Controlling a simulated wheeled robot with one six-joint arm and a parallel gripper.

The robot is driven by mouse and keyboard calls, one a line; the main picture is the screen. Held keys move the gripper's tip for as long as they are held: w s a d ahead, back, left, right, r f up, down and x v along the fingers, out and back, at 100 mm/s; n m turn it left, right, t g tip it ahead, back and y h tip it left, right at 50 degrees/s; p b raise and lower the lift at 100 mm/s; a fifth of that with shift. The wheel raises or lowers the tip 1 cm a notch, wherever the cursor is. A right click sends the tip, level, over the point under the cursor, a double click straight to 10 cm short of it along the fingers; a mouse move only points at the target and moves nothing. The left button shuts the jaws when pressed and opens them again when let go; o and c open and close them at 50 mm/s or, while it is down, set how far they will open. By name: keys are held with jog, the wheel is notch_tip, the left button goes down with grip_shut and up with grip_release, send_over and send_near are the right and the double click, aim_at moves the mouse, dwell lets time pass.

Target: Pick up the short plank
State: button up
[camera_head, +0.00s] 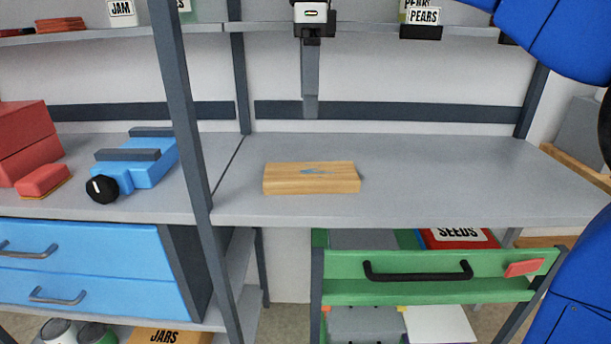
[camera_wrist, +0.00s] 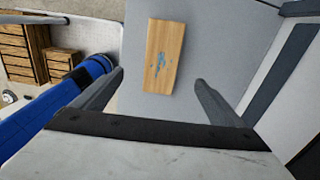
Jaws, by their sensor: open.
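The short plank (camera_head: 290,182) is a light wood block with a blue mark on its top. It lies flat on the grey worktop (camera_head: 420,185), in the middle of the head view. My gripper (camera_head: 310,108) hangs above and behind it in that view, pointing down, clear of the plank. In the wrist view my gripper (camera_wrist: 159,77) has its two fingers wide apart with nothing between them. The plank (camera_wrist: 164,50) shows beyond the fingertips, roughly centred between them and slightly tilted.
A dark upright post (camera_head: 185,120) stands left of the plank. A blue clamp-like tool (camera_head: 148,172) and red boxes (camera_head: 25,145) lie further left. A shelf (camera_head: 270,30) with labelled boxes runs above. A green drawer (camera_head: 440,288) is below. The worktop around the plank is clear.

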send_over(311, 171)
jog(key=f, duration=1)
jog(key=shift+s+a+f, duration=0.2)
jog(key=shift+s+a, duration=0.05)
jog(key=shift+w+d+f, duration=0.15)
jog(key=shift+f, duration=1.2)
jog(key=shift+w+d+f, duration=0.1)
jog(key=shift+w+f, duration=0.05)
jog(key=shift+f, duration=1.2)
jog(key=shift+c, duration=0.3)
jog(key=c, duration=1.3)
jog(key=shift+r, duration=0.15)
